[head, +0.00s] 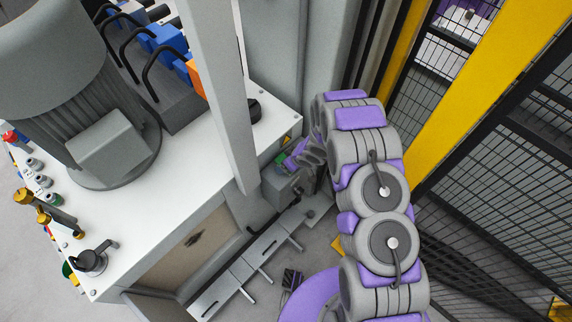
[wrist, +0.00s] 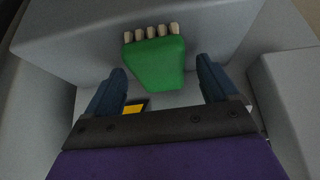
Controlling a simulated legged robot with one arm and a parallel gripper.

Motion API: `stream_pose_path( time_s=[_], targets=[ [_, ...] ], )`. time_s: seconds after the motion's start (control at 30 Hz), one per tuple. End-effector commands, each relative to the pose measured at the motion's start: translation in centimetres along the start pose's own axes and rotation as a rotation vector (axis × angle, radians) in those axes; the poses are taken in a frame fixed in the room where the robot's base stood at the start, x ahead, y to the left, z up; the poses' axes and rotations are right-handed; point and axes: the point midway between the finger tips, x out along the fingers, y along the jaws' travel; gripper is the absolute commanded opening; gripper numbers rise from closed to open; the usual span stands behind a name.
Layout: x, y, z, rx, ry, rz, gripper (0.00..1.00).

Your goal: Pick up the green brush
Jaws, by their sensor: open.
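The green brush (wrist: 155,64) shows in the wrist view, its row of pale bristle tufts (wrist: 152,32) at the far end. It is against or just in front of a grey surface; I cannot tell whether it touches. My gripper (wrist: 161,70) is open, with one dark blue finger on each side of the brush's near part. Gaps show between the fingers and the brush. In the head view my gripper (head: 288,160) is small, low beside the white-topped machine, with a small green patch by it. The fingers are not clear there.
Grey walls close in around my gripper in the wrist view, with a grey block (wrist: 290,100) at right. A yellow patch (wrist: 134,107) lies below the brush. In the head view, the white-topped machine (head: 180,195) stands left, and a yellow-framed mesh fence (head: 480,100) stands right.

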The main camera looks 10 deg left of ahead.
Motion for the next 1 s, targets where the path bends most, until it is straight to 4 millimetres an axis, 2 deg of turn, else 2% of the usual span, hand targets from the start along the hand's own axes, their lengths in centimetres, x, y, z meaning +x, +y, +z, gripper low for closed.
stream_pose_path(
  time_s=[0.23,0.83,1.0],
  targets=[
    [0.15,0.06,-0.1,0.0,0.001,0.002,0.86],
    [0.22,0.05,-0.08,0.0,-0.001,0.002,0.29],
    [0.28,0.05,-0.05,0.0,-0.002,0.001,0.21]
  ],
)
